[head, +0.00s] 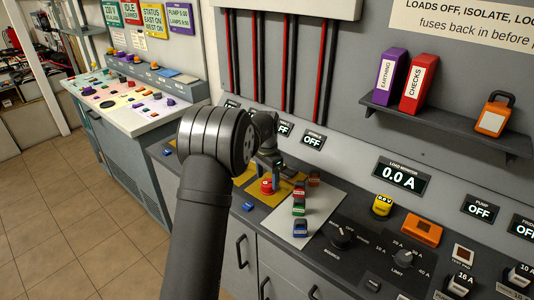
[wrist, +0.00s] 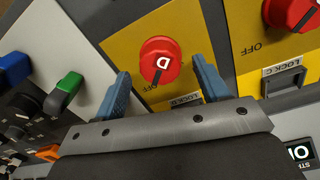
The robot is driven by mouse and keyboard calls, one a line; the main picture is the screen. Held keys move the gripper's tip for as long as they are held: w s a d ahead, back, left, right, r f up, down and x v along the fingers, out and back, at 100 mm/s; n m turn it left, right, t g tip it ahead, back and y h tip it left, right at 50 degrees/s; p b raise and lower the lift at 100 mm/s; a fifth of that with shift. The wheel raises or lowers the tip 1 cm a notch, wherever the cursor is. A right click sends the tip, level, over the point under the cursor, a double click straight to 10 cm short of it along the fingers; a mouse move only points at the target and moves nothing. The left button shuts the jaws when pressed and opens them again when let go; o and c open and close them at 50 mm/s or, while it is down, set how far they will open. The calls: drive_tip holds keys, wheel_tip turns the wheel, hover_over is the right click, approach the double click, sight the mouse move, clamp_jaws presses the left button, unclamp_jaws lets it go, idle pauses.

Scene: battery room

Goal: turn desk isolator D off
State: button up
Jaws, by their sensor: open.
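Desk isolator D is a round red knob with a white D (wrist: 160,62) on a yellow panel (wrist: 125,50) in the wrist view. A dark line on it runs down and slightly left, toward the side of the OFF label; I cannot tell its exact setting. My gripper (wrist: 165,86) is open, its two blue fingers on either side of the knob with gaps showing. The lock D label below the knob is partly hidden by my gripper. In the head view the red knob (head: 266,187) shows below my gripper (head: 268,180).
A second red knob (wrist: 290,12), above the LOCK C slot (wrist: 284,81), is close on the right in the wrist view. A pale board (head: 310,220) with red, green and blue pieces lies beside the yellow panel. Load monitor (head: 402,178) reads 0.0 A.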

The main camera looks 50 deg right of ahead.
sight(267, 182)
wheel_tip(267, 182, up, 15)
drive_tip(key=shift+w, duration=0.2)
idle(0.6)
drive_tip(key=f, duration=1.7)
drive_tip(key=shift+s+f, duration=0.25)
drive_tip(key=shift+f, duration=0.2)
drive_tip(key=shift+r+n, duration=0.25)
drive_tip(key=shift+n, duration=0.65)
drive_tip(key=n, duration=1)
drive_tip(key=shift+s+n, duration=0.1)
drive_tip(key=shift+n, duration=2.4)
